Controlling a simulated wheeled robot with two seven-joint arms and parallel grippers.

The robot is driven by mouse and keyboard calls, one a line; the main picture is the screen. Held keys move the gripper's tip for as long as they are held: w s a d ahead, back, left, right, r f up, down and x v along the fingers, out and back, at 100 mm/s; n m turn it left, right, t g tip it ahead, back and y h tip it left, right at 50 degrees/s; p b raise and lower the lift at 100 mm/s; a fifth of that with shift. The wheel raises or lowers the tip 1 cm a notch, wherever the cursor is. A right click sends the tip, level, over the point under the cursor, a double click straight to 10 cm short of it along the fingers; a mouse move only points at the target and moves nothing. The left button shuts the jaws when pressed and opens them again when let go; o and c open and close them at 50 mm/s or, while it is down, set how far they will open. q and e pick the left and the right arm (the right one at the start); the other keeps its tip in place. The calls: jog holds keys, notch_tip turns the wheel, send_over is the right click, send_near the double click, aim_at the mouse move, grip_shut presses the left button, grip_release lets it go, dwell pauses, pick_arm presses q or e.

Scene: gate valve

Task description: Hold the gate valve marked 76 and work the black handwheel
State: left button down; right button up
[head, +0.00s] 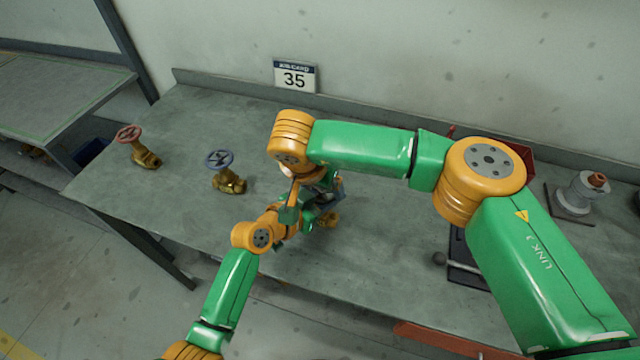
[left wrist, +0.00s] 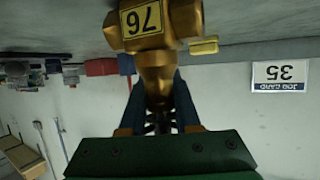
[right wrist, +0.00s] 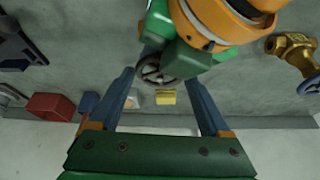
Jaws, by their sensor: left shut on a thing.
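The brass gate valve marked 76 (left wrist: 142,20) fills the top of the left wrist view, its yellow number plate upside down there. My left gripper (left wrist: 158,82) is shut on its brass body, one blue finger on each side. In the head view only a bit of brass (head: 329,219) shows below my grippers. The dark handwheel (right wrist: 153,70) shows in the right wrist view, partly covered by my left arm. My right gripper (right wrist: 165,76) is open, its fingers on either side of the wheel; contact cannot be told. In the head view my right gripper (head: 326,188) is above the bench, mostly hidden.
The grey bench (head: 190,120) also bears a red-wheeled valve (head: 146,158) and a blue-wheeled valve (head: 229,182) at left. A job card reading 35 (head: 294,77) stands at the back.

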jog(key=shift+m, duration=0.4)
jog(key=shift+c, duration=0.2)
jog(key=shift+w+a+m+g+h, duration=0.15)
jog(key=shift+m+g+h, duration=0.3)
jog(key=shift+m, duration=0.85)
jog(key=shift+w+a+m+g+h, duration=0.1)
jog(key=shift+m+g+h, duration=0.3)
jog(key=shift+m, duration=0.9)
jog(key=o, duration=1.2)
